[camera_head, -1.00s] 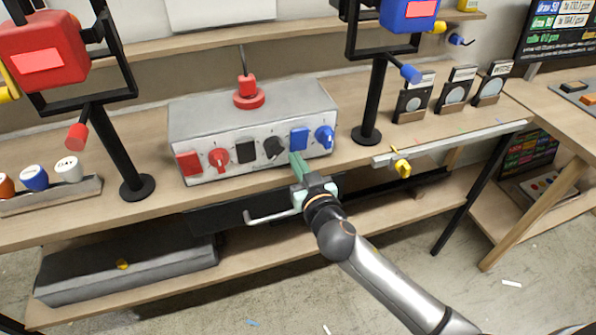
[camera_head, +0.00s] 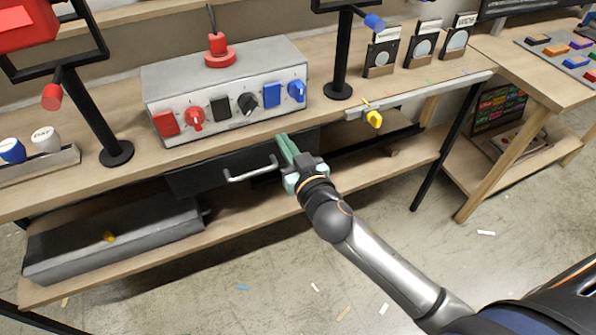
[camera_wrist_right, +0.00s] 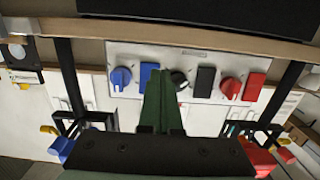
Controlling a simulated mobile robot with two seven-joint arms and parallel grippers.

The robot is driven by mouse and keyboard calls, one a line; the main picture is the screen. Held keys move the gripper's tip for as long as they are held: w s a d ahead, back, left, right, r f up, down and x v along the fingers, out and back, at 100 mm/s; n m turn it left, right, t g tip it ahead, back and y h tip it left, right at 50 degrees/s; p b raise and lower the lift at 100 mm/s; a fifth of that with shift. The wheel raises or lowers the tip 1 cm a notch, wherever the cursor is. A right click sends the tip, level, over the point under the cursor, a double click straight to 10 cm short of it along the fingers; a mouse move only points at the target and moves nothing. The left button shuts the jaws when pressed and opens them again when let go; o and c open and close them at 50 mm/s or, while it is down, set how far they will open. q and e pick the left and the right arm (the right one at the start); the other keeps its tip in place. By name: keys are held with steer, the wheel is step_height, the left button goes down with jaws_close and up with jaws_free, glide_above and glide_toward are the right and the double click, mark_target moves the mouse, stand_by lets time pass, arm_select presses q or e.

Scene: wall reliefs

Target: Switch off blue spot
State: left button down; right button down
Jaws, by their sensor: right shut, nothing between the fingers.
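The grey control box (camera_head: 225,85) stands on the bench. Its front carries a red switch (camera_head: 166,124), red knob (camera_head: 195,119), black switch (camera_head: 220,108), black knob (camera_head: 247,104), blue switch (camera_head: 271,95) and blue knob (camera_head: 297,91). The wrist view shows the blue switch (camera_wrist_right: 149,72) and blue knob (camera_wrist_right: 121,78) in reversed order. The blue spot's lamp head is cut off above the head view; its blue handle (camera_head: 374,22) shows. My right gripper (camera_head: 284,140) is shut and empty, apart from the box, below the blue switch. My left gripper is out of view.
A black drawer (camera_head: 210,176) with a bar handle (camera_head: 250,174) is under the bench, close to my right gripper. A rail with a yellow slider (camera_head: 374,119) runs along the front edge. A black lamp stand (camera_head: 339,88) rises right of the box.

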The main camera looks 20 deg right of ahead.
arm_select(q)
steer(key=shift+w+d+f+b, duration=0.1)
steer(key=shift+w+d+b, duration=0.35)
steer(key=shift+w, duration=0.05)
arm_select(e)
steer(key=s+f, duration=0.1)
steer(key=s, duration=0.5)
steer(key=shift+d, duration=0.15)
